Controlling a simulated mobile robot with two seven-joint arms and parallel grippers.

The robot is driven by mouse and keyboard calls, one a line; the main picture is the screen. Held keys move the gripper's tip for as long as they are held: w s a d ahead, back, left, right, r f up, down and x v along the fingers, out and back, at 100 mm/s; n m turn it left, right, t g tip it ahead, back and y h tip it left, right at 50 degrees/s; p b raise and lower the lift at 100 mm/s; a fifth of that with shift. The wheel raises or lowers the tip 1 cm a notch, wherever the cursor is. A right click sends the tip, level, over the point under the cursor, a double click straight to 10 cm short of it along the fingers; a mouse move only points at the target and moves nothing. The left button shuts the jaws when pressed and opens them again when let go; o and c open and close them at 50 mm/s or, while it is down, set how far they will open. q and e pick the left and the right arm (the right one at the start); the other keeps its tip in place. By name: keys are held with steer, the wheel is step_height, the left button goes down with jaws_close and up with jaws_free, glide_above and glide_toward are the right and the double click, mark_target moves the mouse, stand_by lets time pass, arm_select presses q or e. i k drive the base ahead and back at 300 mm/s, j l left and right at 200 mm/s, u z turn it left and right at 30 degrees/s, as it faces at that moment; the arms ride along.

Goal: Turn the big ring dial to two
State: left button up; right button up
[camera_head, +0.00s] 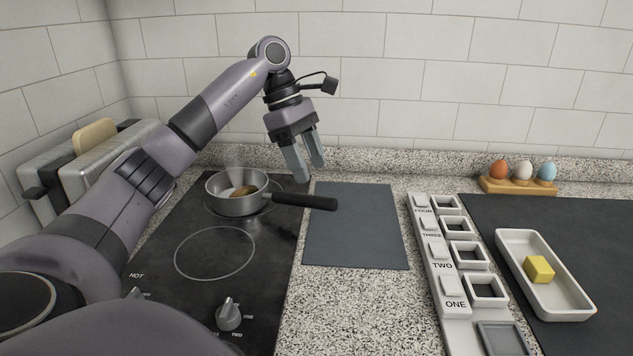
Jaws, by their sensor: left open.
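Two dials sit at the front of the black cooktop (185,297). The right dial (229,315) is a grey knob with small labels around it, including ONE at its right and TWO below right; its raised grip seems to point away from me, at neither label. The left dial (135,293) is mostly hidden behind my left arm, so its setting cannot be read. I cannot tell which dial belongs to the big ring. My left gripper (309,172) is open and empty, pointing down above the back of the counter, well behind the dials. My right gripper is not in view.
A steaming pan (225,205) with brown food stands on the back ring, handle reaching right. An empty ring (215,252) lies in front. A toaster (75,165) is left, a grey mat (355,235) right, then a labelled block row (440,262) and a butter dish (520,262).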

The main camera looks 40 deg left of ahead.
mark_target(228, 318)
steer(key=k+l, duration=0.35)
steer(key=l, duration=0.15)
steer(key=k+l, duration=0.4)
steer(key=l, duration=0.15)
